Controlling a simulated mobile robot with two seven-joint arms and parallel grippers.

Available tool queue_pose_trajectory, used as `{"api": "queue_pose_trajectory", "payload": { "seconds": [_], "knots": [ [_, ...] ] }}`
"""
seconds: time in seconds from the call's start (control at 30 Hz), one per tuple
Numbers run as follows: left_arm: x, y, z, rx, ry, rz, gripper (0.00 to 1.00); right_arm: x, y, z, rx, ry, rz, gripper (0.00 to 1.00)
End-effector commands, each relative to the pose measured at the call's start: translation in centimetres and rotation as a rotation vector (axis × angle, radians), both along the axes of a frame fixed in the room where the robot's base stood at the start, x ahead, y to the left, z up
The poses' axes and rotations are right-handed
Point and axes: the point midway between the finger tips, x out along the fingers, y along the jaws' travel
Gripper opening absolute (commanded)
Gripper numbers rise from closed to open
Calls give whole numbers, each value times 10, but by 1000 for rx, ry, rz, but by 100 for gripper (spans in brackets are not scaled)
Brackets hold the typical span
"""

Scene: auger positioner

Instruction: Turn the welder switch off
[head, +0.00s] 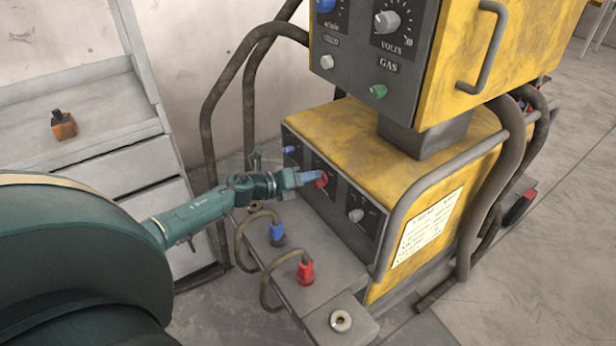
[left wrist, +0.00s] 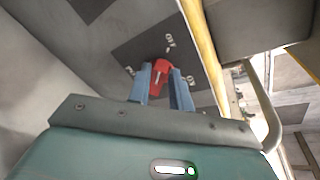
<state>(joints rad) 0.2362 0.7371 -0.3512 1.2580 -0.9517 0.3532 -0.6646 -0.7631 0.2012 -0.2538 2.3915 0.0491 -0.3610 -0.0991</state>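The welder is a yellow machine (head: 375,128) with a dark front panel on its lower unit. The red switch (head: 321,180) sits on that panel. In the left wrist view the red switch (left wrist: 161,73) has a white pointer line slanting slightly right toward the top mark, with more marks to its left and right. My left gripper (head: 312,178) reaches the panel from the left. The fingers hide the switch's lower sides. My right gripper is not in view.
Blue (head: 278,232) and red (head: 305,272) cable plugs stand on the ledge below the panel. A grey knob (head: 356,215) is right of the switch. The upper welder unit (head: 505,45) overhangs behind. A grey cabinet (head: 95,140) stands at left with a small orange object (head: 64,126).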

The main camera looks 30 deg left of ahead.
Motion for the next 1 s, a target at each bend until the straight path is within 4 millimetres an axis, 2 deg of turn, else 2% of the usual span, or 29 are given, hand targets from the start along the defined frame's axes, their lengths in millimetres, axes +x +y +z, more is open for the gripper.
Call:
{"api": "queue_pose_trajectory", "payload": {
  "seconds": [0.03,0.2,0.53,0.67,1.0],
  "knots": [
    [0,0,0,0,0,0,25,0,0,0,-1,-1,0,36],
    [0,0,0,1,0,0,38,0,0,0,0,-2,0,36],
    [-5,3,1,3,0,1,38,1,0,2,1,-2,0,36],
    [-21,9,6,4,1,0,38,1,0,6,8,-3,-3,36],
    [-80,33,23,4,4,0,38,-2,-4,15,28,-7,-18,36]
  ]
}}
